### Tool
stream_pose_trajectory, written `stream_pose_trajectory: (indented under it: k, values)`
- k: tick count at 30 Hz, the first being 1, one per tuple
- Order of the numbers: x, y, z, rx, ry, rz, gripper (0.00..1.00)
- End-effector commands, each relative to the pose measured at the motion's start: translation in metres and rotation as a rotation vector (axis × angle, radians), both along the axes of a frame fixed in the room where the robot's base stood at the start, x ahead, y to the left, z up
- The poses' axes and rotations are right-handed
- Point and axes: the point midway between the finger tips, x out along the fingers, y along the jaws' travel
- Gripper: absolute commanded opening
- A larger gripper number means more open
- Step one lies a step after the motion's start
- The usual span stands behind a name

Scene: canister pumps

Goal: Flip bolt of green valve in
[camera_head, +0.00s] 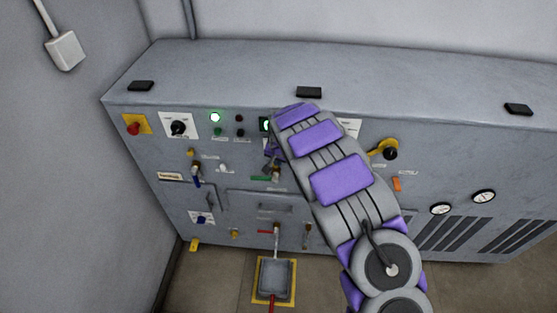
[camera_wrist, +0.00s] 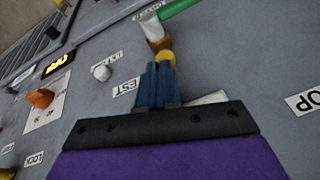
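The green valve's fitting (camera_head: 276,173) is on the cabinet front in the head view, beside a green strip (camera_head: 261,178). In the wrist view the valve shows as a silver cylinder on a brownish base (camera_wrist: 153,28), with the green strip (camera_wrist: 182,7) at the top. A small yellow bolt end (camera_wrist: 165,58) sits just below the base. My gripper (camera_wrist: 158,66) has its blue fingers side by side with almost no gap, and their tips are right at the yellow end. Whether they touch it cannot be told. In the head view my arm partly hides this area.
The grey cabinet (camera_head: 400,100) carries other valves, including a blue-handled one (camera_head: 197,175) to the left. A red button (camera_head: 134,127), black knob (camera_head: 178,128) and yellow-black handle (camera_head: 388,152) are nearby. A pedal (camera_head: 276,279) stands on the floor below.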

Motion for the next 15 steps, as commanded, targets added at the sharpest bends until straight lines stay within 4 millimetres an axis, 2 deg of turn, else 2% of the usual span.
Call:
stream_pose_trajectory:
  k: [1, 5, 12, 15]
  values:
    - [-0.003, -0.001, -0.004, -0.003, 0.011, 0.000, 0.00]
    - [-0.002, -0.004, 0.003, -0.003, 0.010, 0.000, 0.00]
    - [0.001, -0.018, 0.041, 0.002, -0.004, -0.002, 0.00]
    - [-0.006, -0.020, 0.057, 0.003, -0.004, -0.001, 0.00]
